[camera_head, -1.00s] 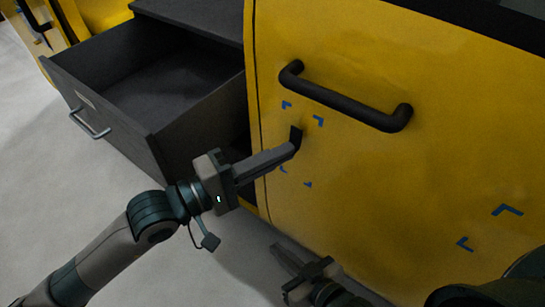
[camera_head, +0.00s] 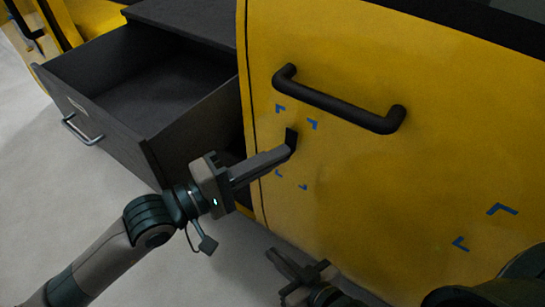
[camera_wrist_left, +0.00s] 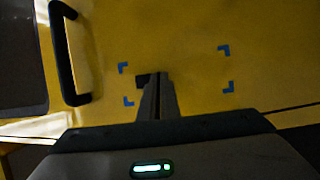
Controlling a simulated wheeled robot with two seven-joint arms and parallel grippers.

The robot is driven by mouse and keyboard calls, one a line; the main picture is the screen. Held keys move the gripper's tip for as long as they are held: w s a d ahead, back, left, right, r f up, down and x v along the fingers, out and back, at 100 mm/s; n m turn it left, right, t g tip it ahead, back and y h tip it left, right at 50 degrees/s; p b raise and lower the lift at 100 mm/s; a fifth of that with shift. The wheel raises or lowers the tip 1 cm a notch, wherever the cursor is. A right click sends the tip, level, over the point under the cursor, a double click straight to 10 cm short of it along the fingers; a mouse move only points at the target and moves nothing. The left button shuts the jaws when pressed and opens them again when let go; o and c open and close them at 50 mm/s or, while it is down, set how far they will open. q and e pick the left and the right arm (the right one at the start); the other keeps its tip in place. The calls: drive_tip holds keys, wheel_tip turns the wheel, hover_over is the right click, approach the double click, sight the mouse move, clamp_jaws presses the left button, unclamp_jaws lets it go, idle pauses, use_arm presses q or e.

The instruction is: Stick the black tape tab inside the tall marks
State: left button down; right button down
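The black tape tab (camera_head: 291,138) stands out at the tip of my left gripper (camera_head: 289,150), which is shut on it. It also shows beside the fingertips in the left wrist view (camera_wrist_left: 142,79). The tall marks are blue corner marks on the yellow door, with an upper left one (camera_head: 279,108), an upper right one (camera_head: 312,124) and a lower right one (camera_head: 303,187). In the head view the tab appears between them, near the upper pair. Whether it touches the door cannot be told. My right gripper (camera_head: 284,262) is low in the picture, its finger gap unclear.
A black bar handle (camera_head: 335,102) sits on the yellow door (camera_head: 370,190) just above the tall marks. More blue marks (camera_head: 502,208) lie at lower right, partly covered by my arm. An open dark drawer (camera_head: 105,135) juts out at left. Grey floor is clear at lower left.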

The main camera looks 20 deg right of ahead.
use_arm(q)
drive_tip(key=shift+w+d, duration=0.3)
drive_tip(key=shift+d, duration=0.1)
idle(0.4)
drive_tip(key=shift+b, duration=0.45)
idle(1.7)
drive_tip(key=c, duration=1.9)
unclamp_jaws()
